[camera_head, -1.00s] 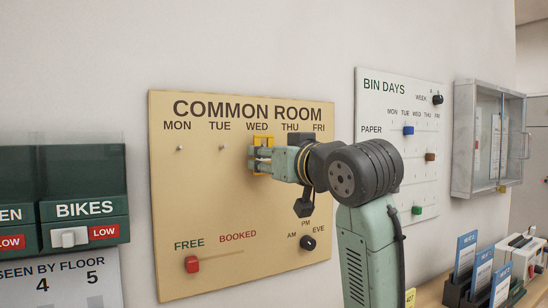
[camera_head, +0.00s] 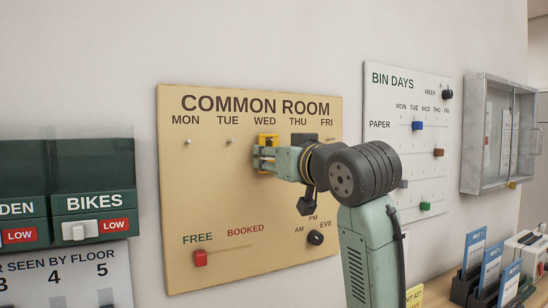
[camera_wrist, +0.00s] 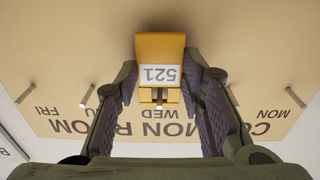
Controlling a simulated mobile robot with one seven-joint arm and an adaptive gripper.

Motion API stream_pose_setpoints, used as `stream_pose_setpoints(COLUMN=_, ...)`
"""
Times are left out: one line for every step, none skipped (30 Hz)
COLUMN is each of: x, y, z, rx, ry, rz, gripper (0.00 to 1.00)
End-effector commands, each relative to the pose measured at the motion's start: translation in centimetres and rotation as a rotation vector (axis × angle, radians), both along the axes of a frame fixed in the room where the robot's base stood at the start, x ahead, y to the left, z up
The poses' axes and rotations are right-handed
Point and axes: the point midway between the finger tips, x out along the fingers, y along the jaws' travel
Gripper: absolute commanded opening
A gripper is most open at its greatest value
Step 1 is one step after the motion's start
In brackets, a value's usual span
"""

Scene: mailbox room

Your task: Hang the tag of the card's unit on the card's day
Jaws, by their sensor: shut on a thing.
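My gripper (camera_head: 266,158) is shut on a yellow tag (camera_head: 268,139) in front of the common room board (camera_head: 220,185), below WED. In the wrist view, the tag (camera_wrist: 158,48) sits between both fingers, its label reading 521 upside down. The WED peg (camera_wrist: 158,99) shows at the tag's slotted end; I cannot tell whether it passes through. The MON peg (camera_head: 188,142) and TUE peg (camera_head: 231,141) are bare. The THU peg (camera_wrist: 87,99) and FRI peg (camera_wrist: 22,95) also look bare. A partly hidden yellow card (camera_head: 413,296) shows 427.
The board also has a red FREE/BOOKED slider (camera_head: 200,258) and a black knob (camera_head: 315,238). The bin days board (camera_head: 385,95) and a glass-fronted case (camera_head: 487,135) are to the right. Bikes panels (camera_head: 93,205) stand left. Several blue cards stand on the ledge at lower right.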

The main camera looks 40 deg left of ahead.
Motion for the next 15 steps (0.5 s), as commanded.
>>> stream_pose_setpoints(x=0.0, y=-0.01, z=0.02, rx=0.0, ry=0.0, rz=0.0, gripper=0.11)
stream_pose_setpoints(x=0.0, y=-0.01, z=0.02, rx=0.0, ry=0.0, rz=0.0, gripper=0.36)
stream_pose_setpoints(x=-0.01, y=-0.01, z=0.02, rx=0.0, ry=0.0, rz=0.0, gripper=0.39)
stream_pose_setpoints(x=0.0, y=-0.01, z=0.02, rx=0.0, ry=0.0, rz=0.0, gripper=0.41)
stream_pose_setpoints(x=-0.01, y=-0.01, z=0.02, rx=0.0, ry=0.0, rz=0.0, gripper=0.43)
stream_pose_setpoints(x=-0.01, y=-0.01, z=0.02, rx=0.0, ry=0.0, rz=0.0, gripper=0.46)
stream_pose_setpoints(x=-0.01, y=-0.01, z=0.02, rx=0.0, ry=0.0, rz=0.0, gripper=0.48)
stream_pose_setpoints(x=-0.01, y=-0.01, z=0.02, rx=0.0, ry=0.0, rz=0.0, gripper=0.5)
stream_pose_setpoints(x=-0.01, y=-0.01, z=0.02, rx=0.0, ry=0.0, rz=0.0, gripper=0.52)
stream_pose_setpoints(x=-0.01, y=-0.01, z=0.02, rx=0.0, ry=0.0, rz=0.0, gripper=0.54)
stream_pose_setpoints(x=-0.01, y=-0.01, z=0.02, rx=0.0, ry=0.0, rz=0.0, gripper=0.56)
stream_pose_setpoints(x=-0.01, y=-0.01, z=0.02, rx=0.0, ry=0.0, rz=0.0, gripper=0.59)
stream_pose_setpoints(x=-0.01, y=-0.01, z=0.02, rx=0.0, ry=0.0, rz=0.0, gripper=0.59)
stream_pose_setpoints(x=-0.01, y=-0.01, z=0.02, rx=0.0, ry=0.0, rz=0.0, gripper=0.59)
stream_pose_setpoints(x=0.0, y=-0.01, z=0.02, rx=0.0, ry=0.0, rz=0.0, gripper=0.59)
